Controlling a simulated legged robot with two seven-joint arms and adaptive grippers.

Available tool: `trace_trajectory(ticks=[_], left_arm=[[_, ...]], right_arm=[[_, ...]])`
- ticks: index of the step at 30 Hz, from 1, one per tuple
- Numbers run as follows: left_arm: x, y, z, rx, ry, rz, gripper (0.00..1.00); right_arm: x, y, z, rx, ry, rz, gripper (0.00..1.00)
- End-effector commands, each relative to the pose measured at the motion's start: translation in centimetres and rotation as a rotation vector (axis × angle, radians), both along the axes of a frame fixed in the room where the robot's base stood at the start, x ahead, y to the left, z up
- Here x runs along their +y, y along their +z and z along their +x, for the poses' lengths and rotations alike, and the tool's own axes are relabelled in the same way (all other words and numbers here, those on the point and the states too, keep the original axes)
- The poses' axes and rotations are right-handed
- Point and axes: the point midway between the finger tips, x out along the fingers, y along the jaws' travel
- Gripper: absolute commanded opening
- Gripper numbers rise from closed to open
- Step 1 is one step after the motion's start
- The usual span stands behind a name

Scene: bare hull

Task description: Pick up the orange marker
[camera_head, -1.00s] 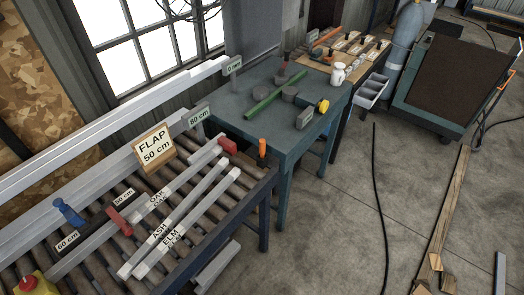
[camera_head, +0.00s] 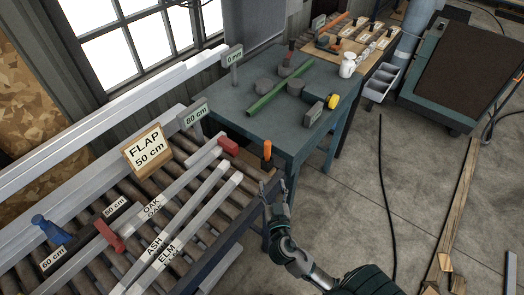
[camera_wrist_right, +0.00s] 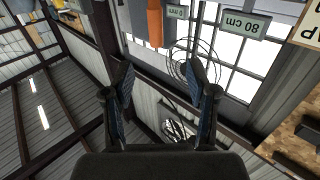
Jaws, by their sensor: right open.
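In the right wrist view an orange and grey upright thing (camera_wrist_right: 154,22), likely the marker, shows at the top, beyond the fingers. My right gripper (camera_head: 274,190) is open and empty, just below and in front of the marker in the head view, apart from it. Its two fingers also show spread in the right wrist view (camera_wrist_right: 165,82). My left gripper is not in view.
The roller bench holds long bars labelled OAK, ASH and ELM (camera_head: 185,225), red stops (camera_head: 228,145) and a FLAP 50 cm sign (camera_head: 145,150). A blue-green table (camera_head: 240,118) with a green rod (camera_head: 277,92) stands behind.

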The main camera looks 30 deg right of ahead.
Motion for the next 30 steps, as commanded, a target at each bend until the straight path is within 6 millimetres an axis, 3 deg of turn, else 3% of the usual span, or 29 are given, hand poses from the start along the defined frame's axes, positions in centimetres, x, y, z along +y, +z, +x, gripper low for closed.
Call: trace_trajectory(ticks=[12, 30], left_arm=[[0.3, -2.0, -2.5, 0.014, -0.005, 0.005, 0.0], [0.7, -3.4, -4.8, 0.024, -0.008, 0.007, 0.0]], right_arm=[[-4.0, 0.1, 8.7, 0.001, -0.001, -0.004, 0.58], [-7.0, 0.0, 14.9, 0.003, 0.001, -0.002, 0.58]])
